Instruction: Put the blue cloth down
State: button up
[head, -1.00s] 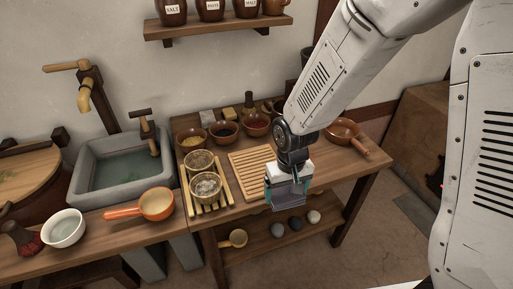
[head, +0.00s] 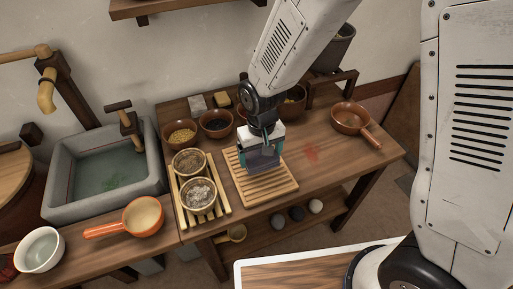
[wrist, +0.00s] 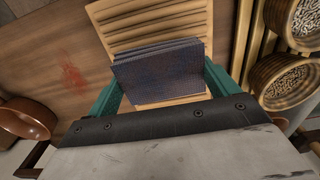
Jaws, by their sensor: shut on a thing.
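The folded blue cloth (wrist: 160,70) is dark blue and held between the green-edged fingers of my gripper (wrist: 163,90). In the head view the cloth (head: 264,163) shows below my gripper (head: 263,155), over the slatted wooden board (head: 283,190). The board also shows beneath the cloth in the wrist view (wrist: 115,20). I cannot tell whether the cloth touches the slats.
Two bowls stand on a slatted rack (head: 220,208) left of the board. An orange-brown pan (head: 350,117) stands at the right, with a red stain (head: 311,153) on bare wood near it. Small bowls line the back. A stone sink (head: 62,190) is at the left.

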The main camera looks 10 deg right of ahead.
aim_at(258, 157)
jog(key=shift+w+a, duration=0.15)
jog(key=shift+w, duration=0.35)
jog(key=shift+w+a+f, duration=0.1)
jog(key=shift+w+f, duration=0.15)
jog(key=shift+f, duration=0.65)
jog(key=shift+w+a+f, duration=0.1)
jog(key=shift+w+f, duration=0.15)
jog(key=shift+f, duration=0.65)
jog(key=shift+f, duration=0.15)
jog(key=o, duration=1.1)
notch_tip(258, 157, up, 12)
jog(key=shift+d+r, duration=0.1)
jog(key=shift+r, duration=0.1)
